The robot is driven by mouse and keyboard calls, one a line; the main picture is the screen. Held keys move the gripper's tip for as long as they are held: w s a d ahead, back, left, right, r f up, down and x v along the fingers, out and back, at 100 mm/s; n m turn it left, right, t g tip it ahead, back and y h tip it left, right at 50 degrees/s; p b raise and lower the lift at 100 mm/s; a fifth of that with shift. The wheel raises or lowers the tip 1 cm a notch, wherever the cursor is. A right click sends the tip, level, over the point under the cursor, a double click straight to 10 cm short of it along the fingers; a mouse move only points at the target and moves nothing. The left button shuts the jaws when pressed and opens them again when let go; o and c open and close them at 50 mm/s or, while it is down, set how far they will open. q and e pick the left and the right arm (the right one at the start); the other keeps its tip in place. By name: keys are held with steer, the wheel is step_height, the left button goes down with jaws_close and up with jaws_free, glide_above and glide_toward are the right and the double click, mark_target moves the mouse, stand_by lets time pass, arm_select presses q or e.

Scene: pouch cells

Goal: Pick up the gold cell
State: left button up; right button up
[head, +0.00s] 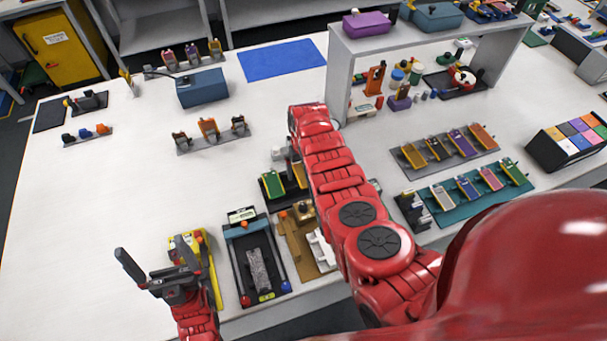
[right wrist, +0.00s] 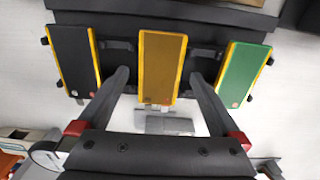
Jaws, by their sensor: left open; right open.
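The gold cell (right wrist: 161,62) sits in the middle slot of a dark holder in the right wrist view, with a dark cell (right wrist: 74,58) to its left and a green cell (right wrist: 245,68) to its right. My right gripper (right wrist: 158,76) is open. In that view its fingertips lie on either side of the gold cell's lower part, with gaps on both sides; I cannot tell their height over it. In the head view my right arm hides most of the holder; the green cell (head: 272,184) shows beside it. My left gripper (head: 156,256) is open and empty at the lower left.
A black tray with a grey strip (head: 258,268) and a tan fixture (head: 298,236) stand near the front edge.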

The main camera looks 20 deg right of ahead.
steer(key=c, duration=1.3)
steer(key=shift+r, duration=0.1)
